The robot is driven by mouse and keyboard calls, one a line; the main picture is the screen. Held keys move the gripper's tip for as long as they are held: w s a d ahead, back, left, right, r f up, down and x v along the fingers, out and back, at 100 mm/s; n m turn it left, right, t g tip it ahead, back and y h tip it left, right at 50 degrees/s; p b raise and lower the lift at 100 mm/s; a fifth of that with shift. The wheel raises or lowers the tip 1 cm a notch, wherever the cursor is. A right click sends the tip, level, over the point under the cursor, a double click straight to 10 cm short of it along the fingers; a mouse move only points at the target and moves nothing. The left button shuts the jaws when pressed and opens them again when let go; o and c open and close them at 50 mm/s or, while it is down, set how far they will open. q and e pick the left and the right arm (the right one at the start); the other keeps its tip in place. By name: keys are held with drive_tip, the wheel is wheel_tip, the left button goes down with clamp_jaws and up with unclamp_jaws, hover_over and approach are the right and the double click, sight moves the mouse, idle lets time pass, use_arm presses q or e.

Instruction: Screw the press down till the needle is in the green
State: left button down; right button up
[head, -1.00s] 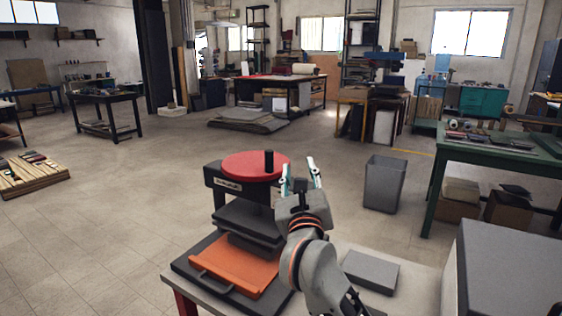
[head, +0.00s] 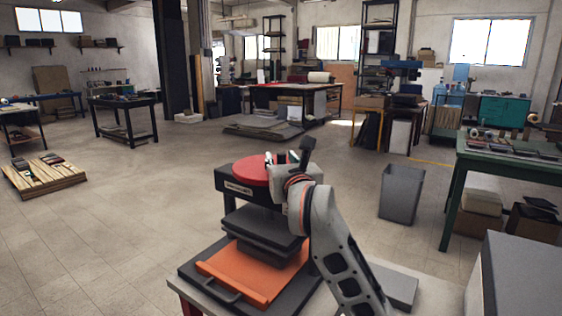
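The press is black, with a red round wheel (head: 250,172) on top, and stands on a light table in the head view. Dark platens (head: 262,228) sit over an orange board (head: 240,270) on a black pull-out tray (head: 200,277) with a handle. My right gripper (head: 281,159) is at the right part of the wheel, its pale fingertips just above or against it. I cannot tell whether it is open or touching the wheel's black knob, which I cannot make out clearly. No needle or green zone shows. My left gripper is out of view.
A grey slab (head: 392,287) lies on the table right of the press, partly behind my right arm. A large grey box (head: 515,275) is at the lower right. A grey bin (head: 402,195) and a green table (head: 510,165) stand beyond.

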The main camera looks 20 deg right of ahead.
drive_tip(key=shift+w, duration=0.15)
clamp_jaws()
drive_tip(key=shift+a, duration=0.1)
